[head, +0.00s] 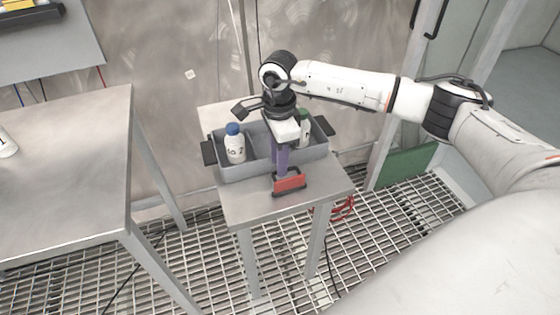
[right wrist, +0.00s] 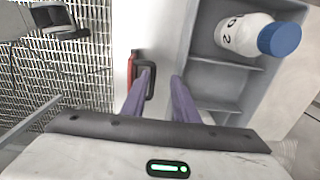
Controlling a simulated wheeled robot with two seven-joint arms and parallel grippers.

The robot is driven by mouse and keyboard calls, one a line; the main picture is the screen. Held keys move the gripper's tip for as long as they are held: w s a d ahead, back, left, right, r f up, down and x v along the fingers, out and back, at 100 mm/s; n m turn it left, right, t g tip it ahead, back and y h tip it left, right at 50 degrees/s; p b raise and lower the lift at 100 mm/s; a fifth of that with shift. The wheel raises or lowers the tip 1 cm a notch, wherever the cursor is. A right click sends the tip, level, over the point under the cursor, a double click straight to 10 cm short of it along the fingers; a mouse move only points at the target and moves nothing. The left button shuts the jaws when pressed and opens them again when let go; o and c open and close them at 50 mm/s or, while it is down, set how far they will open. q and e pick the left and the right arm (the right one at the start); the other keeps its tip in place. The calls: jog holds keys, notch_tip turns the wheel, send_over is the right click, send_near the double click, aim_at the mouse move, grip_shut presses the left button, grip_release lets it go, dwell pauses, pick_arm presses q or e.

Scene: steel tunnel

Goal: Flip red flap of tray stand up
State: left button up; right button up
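The red flap (head: 289,183), with a black frame, is at the front edge of the small steel stand (head: 238,207); I cannot tell its exact angle. In the right wrist view, the flap shows as a thin red strip (right wrist: 131,68) beside a black loop. My right gripper (head: 281,168) points down behind the flap, between it and the grey tray (head: 233,172). Its purple fingers (right wrist: 160,80) are apart with nothing between them. The left fingertip overlaps the black loop; I cannot tell if they touch. My left gripper does not show in the head view.
The tray holds a blue-capped white bottle (head: 235,146) on the left and a green-topped bottle (head: 304,124) on the right, partly hidden by my right gripper. A steel table (head: 70,190) stands to the left. Metal grating (head: 200,262) covers the floor.

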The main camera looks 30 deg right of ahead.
jog(key=shift+s, duration=0.15)
notch_tip(320, 180, up, 10)
jog(key=shift+r+b, duration=0.2)
jog(key=shift+b, duration=0.1)
jog(key=shift+a, duration=0.1)
dwell(0.5)
